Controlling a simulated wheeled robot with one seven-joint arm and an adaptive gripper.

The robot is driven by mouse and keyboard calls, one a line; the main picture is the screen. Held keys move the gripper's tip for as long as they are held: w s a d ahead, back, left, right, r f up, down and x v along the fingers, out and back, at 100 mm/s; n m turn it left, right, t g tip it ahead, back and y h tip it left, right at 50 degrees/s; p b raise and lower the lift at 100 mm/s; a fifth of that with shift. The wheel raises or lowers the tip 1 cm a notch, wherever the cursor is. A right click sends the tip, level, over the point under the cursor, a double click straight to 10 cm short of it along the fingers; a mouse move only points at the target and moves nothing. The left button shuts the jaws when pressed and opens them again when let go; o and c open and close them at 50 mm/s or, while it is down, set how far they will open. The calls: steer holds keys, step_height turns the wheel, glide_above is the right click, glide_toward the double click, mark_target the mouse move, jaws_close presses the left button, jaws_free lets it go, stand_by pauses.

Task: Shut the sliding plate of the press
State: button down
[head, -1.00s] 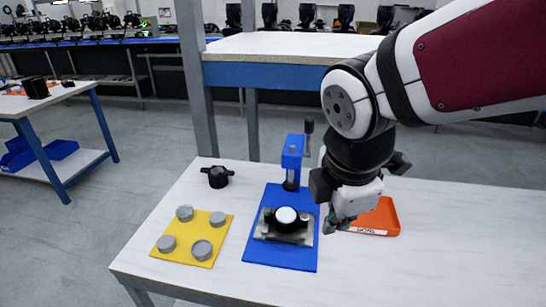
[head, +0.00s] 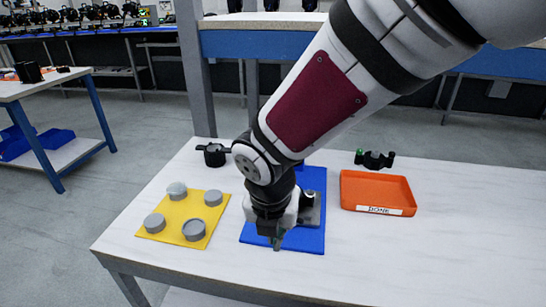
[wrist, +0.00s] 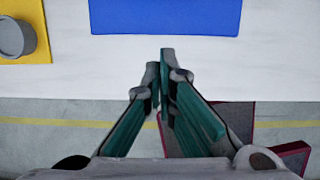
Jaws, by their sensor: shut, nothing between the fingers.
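The press stands on a blue base board (head: 314,183), and the same board shows at the top of the wrist view (wrist: 165,14). My arm hides the press column and most of the plate. A strip of the grey sliding plate (head: 312,214) shows just right of my gripper. My gripper (head: 277,242) points down over the front part of the board and is shut and empty. In the wrist view its fingertips (wrist: 160,62) lie below the board's near edge in the picture. I cannot tell whether the gripper touches the plate.
A yellow mat (head: 172,222) with several grey caps lies to the left. A black knobbed part (head: 213,154) stands behind it. An orange tray labelled DONE (head: 378,193) is to the right, with a black part (head: 374,159) behind it. The table's right side is clear.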

steer(key=b+x, duration=0.1)
steer(key=x, duration=0.3)
steer(key=shift+s, duration=0.1)
steer(key=shift+w+d+r+b, duration=0.1)
steer(key=shift+w+r+b, duration=0.1)
steer(key=shift+w, duration=0.4)
steer(key=shift+w+d+r+b, duration=0.1)
steer(key=shift+w+r, duration=0.15)
steer(key=shift+w, duration=0.35)
steer(key=shift+w+d+r, duration=0.15)
steer(key=shift+w+r, duration=0.05)
steer(key=shift+w, duration=0.55)
steer(key=shift+w, duration=0.25)
steer(key=w+p, duration=0.1)
steer(key=w, duration=0.2)
steer(key=w+d+p, duration=0.1)
steer(key=w+p, duration=0.1)
steer(key=w, duration=0.1)
steer(key=w+p, duration=0.1)
steer(key=w, duration=0.2)
steer(key=shift+d+p, duration=0.35)
steer(key=shift+d, duration=0.05)
steer(key=shift+s, duration=0.1)
